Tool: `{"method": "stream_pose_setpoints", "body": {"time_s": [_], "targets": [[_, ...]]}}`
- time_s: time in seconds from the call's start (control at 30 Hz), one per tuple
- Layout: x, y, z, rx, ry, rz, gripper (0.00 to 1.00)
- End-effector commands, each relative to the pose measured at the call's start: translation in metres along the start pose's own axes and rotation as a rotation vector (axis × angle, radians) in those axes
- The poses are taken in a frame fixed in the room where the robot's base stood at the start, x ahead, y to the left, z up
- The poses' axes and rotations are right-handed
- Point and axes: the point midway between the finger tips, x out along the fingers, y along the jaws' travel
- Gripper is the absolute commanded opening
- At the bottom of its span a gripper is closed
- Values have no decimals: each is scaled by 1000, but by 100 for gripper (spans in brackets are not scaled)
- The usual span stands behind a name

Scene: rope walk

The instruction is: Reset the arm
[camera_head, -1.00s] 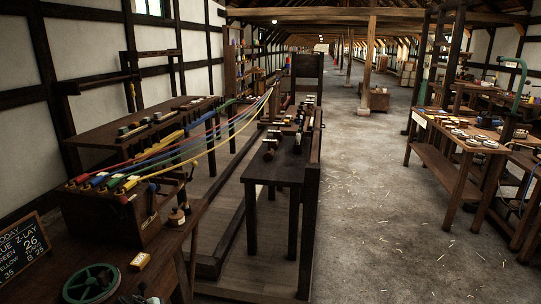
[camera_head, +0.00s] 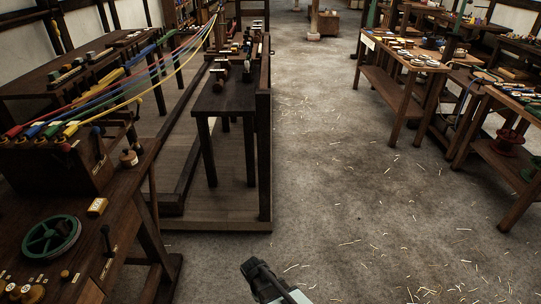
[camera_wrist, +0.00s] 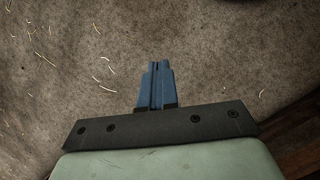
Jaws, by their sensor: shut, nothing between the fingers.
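My gripper (camera_wrist: 157,72) shows in the wrist view with its two blue fingers together and nothing between them.
A dark workbench (camera_head: 120,215) with a green handwheel (camera_head: 50,238) stands at the left. Coloured strands (camera_head: 150,80) run from it to a dark wooden frame (camera_head: 265,140). Tables (camera_head: 390,85) with small goods stand at the right. The straw-littered floor (camera_head: 340,170) between is clear.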

Motion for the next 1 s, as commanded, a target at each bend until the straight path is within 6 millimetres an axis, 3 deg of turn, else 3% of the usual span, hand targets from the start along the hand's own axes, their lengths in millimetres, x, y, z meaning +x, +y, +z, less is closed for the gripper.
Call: {"method": "stream_pose_setpoints", "body": {"time_s": [0.03,0.3,0.6,0.8,1.0], "targets": [[16,-2,22,55,-18,-38,0],[81,-23,106,341,-96,-224,0],[127,-71,186,653,-195,-422,0],[140,-97,214,791,-241,-508,0],[143,-106,222,837,-257,-536,0]]}}
